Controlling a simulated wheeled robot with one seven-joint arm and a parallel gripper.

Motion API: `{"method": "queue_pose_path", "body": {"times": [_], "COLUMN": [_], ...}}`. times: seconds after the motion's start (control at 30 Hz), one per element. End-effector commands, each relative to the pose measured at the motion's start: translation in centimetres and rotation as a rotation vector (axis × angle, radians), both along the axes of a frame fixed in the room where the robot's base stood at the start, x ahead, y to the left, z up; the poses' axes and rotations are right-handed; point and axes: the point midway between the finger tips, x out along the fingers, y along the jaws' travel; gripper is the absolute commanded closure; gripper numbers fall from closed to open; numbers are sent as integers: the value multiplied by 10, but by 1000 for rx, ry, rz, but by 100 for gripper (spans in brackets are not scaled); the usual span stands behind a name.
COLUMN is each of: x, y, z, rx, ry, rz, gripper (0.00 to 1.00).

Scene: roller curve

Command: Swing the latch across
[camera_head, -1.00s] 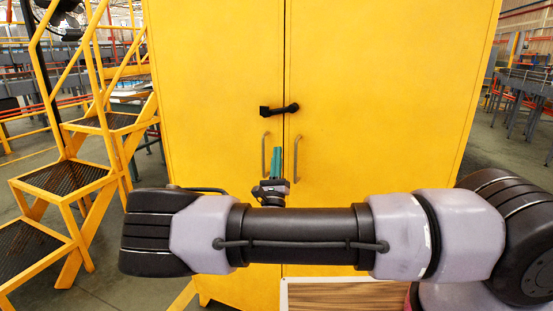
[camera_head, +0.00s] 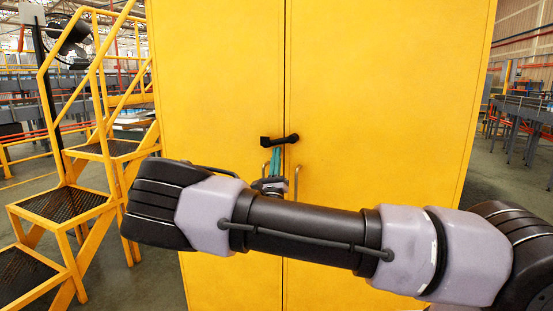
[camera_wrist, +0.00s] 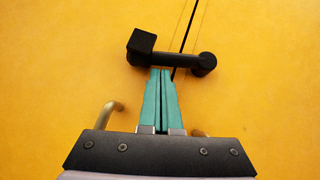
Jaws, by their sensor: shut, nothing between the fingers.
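The black latch (camera_head: 280,140) lies nearly level across the seam between the two doors of the yellow cabinet (camera_head: 220,80). In the wrist view the latch (camera_wrist: 172,56) has a square block at its left end and a round knob at its right end. My gripper (camera_head: 275,154) is shut and empty, with its teal fingers pointing at the latch. In the wrist view the fingertips (camera_wrist: 160,70) sit just below the middle of the bar; whether they touch it I cannot tell.
Two door handles flank the seam below the latch; the left one (camera_wrist: 107,113) shows beside my fingers. A yellow step ladder (camera_head: 90,150) stands to the left of the cabinet. My arm hides the lower part of the doors.

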Motion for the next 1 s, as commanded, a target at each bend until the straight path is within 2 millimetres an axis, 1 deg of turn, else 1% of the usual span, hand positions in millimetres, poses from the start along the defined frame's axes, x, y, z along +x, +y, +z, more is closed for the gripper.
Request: {"method": "queue_pose_path", "body": {"times": [0.07, 0.3, 0.4, 0.83, 0.93, 1.0], "x": [1, 3, 4, 4, 5, 7], "y": [2, 9, 9, 8, 5, 1], "z": [1, 9, 10, 9, 1, -9], "rx": [31, 286, 352, 370, 369, 367], "ry": [-12, -104, -129, -136, -135, -135], "rz": [2, 4, 2, -1, -2, -5], "gripper": [100, 100, 100, 100, 100, 100]}}
